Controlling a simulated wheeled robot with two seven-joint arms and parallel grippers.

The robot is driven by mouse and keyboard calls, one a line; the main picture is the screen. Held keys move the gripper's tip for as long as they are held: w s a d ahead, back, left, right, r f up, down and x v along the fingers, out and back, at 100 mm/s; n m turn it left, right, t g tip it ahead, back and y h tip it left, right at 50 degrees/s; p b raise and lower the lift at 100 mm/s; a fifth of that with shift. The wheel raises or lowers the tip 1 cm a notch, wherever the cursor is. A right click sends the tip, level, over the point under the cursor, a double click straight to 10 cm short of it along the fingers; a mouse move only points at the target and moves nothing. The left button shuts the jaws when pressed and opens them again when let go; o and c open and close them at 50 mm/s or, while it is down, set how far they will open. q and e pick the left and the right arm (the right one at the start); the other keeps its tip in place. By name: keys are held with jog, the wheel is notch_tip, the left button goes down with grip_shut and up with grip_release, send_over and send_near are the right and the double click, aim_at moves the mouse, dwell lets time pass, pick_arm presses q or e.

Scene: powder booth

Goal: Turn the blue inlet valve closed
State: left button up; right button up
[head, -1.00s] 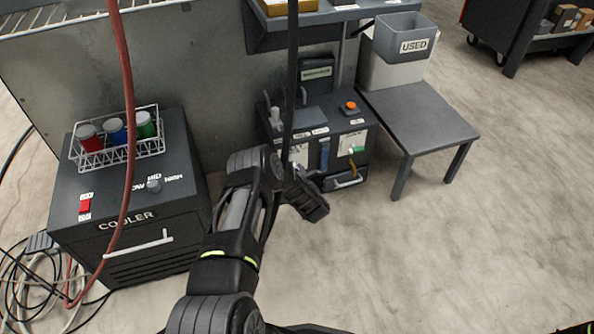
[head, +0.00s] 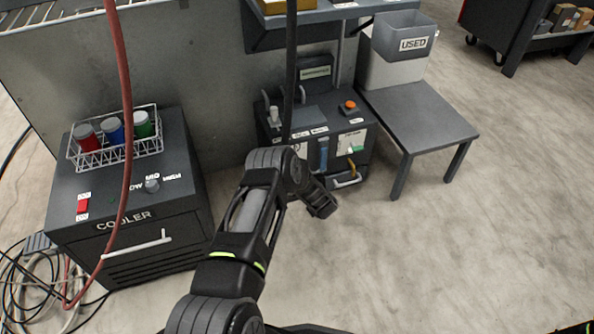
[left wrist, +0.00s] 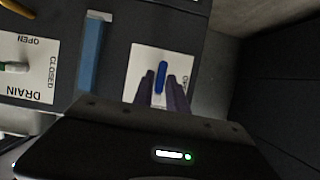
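The blue inlet valve handle (left wrist: 161,77) shows in the left wrist view, in front of a white label plate (left wrist: 150,58) on the dark machine front. It stands upright in the picture. My left gripper (left wrist: 162,80) has its two purple-grey fingers on either side of the handle, with a narrow gap that seems to show at each side. Contact is hard to judge. Lettering at the plate's right edge is partly hidden by a finger. In the head view my arm covers the inlet valve on the machine (head: 345,122).
A green-tipped drain valve handle (left wrist: 15,67) and a blue upright strip (left wrist: 92,55) are left of the inlet in the left wrist view. The cooler (head: 125,235) stands at left, a grey table (head: 425,115) at right. A red hose (head: 128,130) hangs in front. Floor at right is clear.

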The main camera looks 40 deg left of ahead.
pick_arm(q)
jog(key=shift+o, duration=1.4)
jog(key=p+v, duration=0.3)
jog(key=v, duration=0.4)
jog(key=shift+s+d, duration=0.25)
jog(key=shift+d+r, duration=0.1)
jog(key=shift+r, duration=0.05)
